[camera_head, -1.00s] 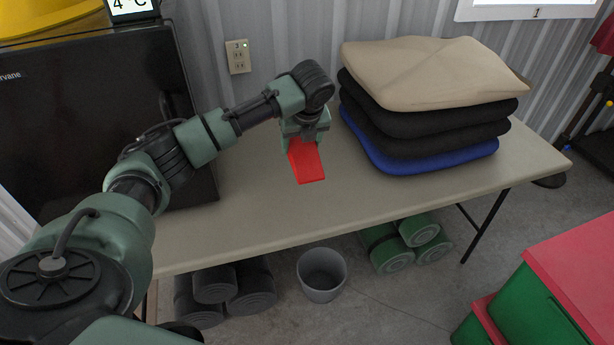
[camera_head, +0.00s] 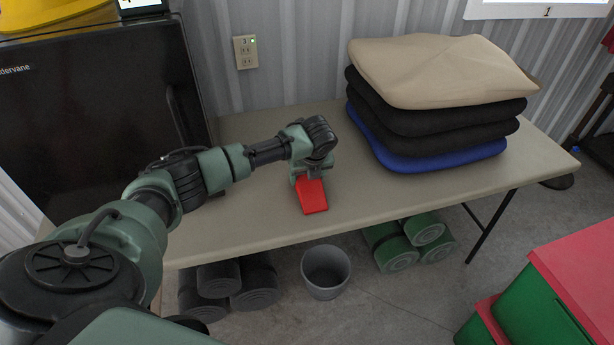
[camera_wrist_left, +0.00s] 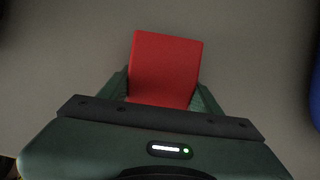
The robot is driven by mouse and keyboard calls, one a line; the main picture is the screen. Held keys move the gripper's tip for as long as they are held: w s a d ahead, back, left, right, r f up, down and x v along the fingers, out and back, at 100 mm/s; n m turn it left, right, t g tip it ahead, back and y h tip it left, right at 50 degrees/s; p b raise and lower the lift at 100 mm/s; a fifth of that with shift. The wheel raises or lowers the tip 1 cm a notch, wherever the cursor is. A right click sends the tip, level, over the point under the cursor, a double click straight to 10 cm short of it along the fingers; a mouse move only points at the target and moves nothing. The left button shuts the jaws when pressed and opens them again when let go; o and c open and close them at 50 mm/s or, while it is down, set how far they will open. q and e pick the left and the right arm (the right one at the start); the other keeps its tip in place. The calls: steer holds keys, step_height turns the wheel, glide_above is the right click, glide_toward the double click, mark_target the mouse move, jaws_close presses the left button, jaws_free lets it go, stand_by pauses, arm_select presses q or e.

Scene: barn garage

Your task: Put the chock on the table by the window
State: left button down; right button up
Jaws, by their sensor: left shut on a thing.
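The red chock (camera_head: 312,196) is in my left gripper (camera_head: 308,178), over the middle of the beige table (camera_head: 240,222). The gripper is shut on the chock's rear part, and the front part sticks out. The left wrist view shows the red chock (camera_wrist_left: 165,68) between the two green fingers (camera_wrist_left: 163,98). The chock is at or just above the tabletop; I cannot tell whether it touches. The window edge (camera_head: 530,8) shows at the top right above the table. My right gripper is not in view.
Folded cushions (camera_head: 435,110) are stacked on the table to the right. A black fridge (camera_head: 90,120) stands at the left. A grey bucket (camera_head: 326,270) and rolled mats (camera_head: 408,245) lie under the table. Red-lidded green bins (camera_head: 570,280) stand at the lower right.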

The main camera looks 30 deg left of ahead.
mark_target(311, 189)
arm_select(q)
steer(key=shift+r, duration=0.1)
steer(key=shift+c, duration=1.6)
jaws_free()
steer(key=v, duration=1.2)
steer(key=shift+p, duration=0.3)
